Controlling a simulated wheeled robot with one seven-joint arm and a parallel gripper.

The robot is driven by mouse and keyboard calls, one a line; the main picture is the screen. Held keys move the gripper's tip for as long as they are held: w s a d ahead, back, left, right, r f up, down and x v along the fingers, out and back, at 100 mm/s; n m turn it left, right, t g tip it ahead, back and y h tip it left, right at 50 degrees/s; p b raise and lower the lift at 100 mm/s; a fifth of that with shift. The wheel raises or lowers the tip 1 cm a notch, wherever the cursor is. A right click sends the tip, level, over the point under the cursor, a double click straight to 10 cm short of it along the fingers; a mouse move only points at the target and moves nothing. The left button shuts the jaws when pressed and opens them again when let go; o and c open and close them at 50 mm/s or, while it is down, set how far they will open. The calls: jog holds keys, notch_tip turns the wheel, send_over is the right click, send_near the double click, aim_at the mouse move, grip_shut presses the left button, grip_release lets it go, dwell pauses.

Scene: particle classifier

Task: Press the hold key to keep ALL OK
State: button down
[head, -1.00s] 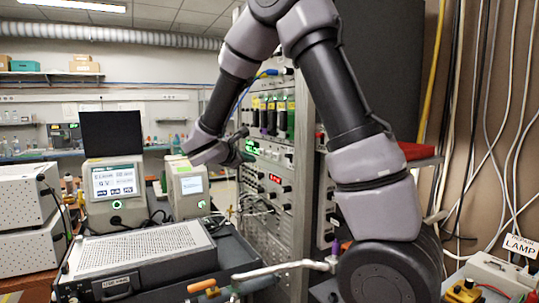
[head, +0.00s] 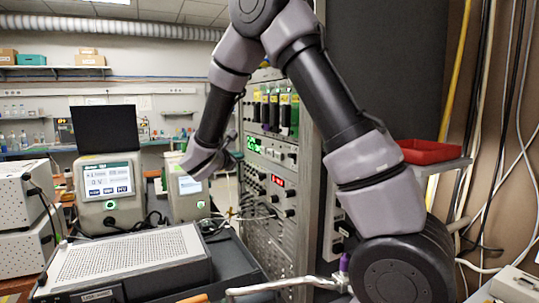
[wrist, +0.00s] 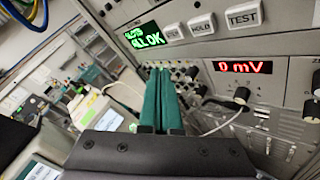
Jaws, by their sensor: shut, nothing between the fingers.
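The hold key (wrist: 201,26) is a pale key marked HOLD, in a row on the grey rack panel at the top of the wrist view. The TEST key (wrist: 243,15) is to its right and another pale key (wrist: 173,33) to its left. The green display (wrist: 146,39) left of the keys reads ALL OK on its lower line; it also shows small in the head view (head: 254,145). My gripper (wrist: 160,72) is shut and empty, its green fingers together. In the wrist view its tips appear below the display and keys, apart from the hold key.
A red-lit display (wrist: 244,67) reading 0 mV is right of my fingers, with black knobs (wrist: 242,95) and a pale cable near it. The rack (head: 290,215) stands beside my arm. A grey instrument (head: 130,258) and a screen unit (head: 110,183) stand at left.

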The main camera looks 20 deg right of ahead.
aim_at(269, 152)
jog(key=w+d, duration=0.1)
jog(key=d, duration=0.6)
jog(key=shift+w+d, duration=0.25)
jog(key=shift+d, duration=0.15)
jog(key=shift+d, duration=0.15)
dwell(1.6)
jog(key=shift+d, duration=0.25)
jog(key=shift+w+d, duration=0.25)
jog(key=shift+d, duration=0.65)
dwell(0.8)
dwell(0.4)
jog(key=shift+s+a, duration=0.25)
jog(key=shift+a, duration=1)
jog(key=shift+a, duration=0.1)
jog(key=a, duration=0.2)
jog(key=s+a, duration=0.1)
jog(key=a, duration=0.1)
jog(key=shift+a, duration=0.4)
